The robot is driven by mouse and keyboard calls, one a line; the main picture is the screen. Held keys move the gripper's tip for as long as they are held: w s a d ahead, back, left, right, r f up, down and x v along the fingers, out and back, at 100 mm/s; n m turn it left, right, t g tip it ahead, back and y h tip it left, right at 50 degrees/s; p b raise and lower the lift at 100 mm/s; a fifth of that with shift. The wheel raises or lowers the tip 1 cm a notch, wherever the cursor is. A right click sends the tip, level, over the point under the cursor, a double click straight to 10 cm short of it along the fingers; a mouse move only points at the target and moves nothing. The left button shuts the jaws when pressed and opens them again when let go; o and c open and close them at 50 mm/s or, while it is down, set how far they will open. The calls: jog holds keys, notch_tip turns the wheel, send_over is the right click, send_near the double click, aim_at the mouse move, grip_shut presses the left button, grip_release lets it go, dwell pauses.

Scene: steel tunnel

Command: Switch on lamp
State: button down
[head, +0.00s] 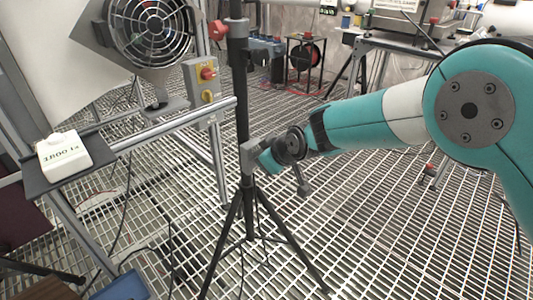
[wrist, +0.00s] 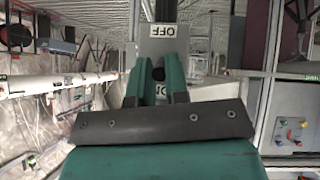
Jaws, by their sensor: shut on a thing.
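A grey switch box (head: 248,152) is fixed to the black pole of a tripod stand (head: 243,95). In the wrist view the switch box (wrist: 150,49) carries an upside-down "OFF" label at the top and a partly hidden "ON" label lower down. My gripper (head: 262,154) is right at the box, coming from the right. In the wrist view my gripper (wrist: 159,72) has its two teal fingers close together, shut on the small switch lever between them. The fingers hide most of the lever, so its position is unclear. The lamp head does not show clearly.
A control box with a red knob (head: 208,75) is on a rail left of the pole. A fan (head: 152,28) and a white box (head: 63,155) stand further left. The tripod legs spread over the grated floor (head: 400,215), which is open to the right.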

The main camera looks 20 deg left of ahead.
dwell(0.4)
jog(key=c, duration=1.1)
grip_release()
jog(key=p+v, duration=0.1)
jog(key=v, duration=1.6)
jog(key=shift+d+r+p, duration=0.1)
jog(key=shift+r+p, duration=0.1)
jog(key=shift+p, duration=0.1)
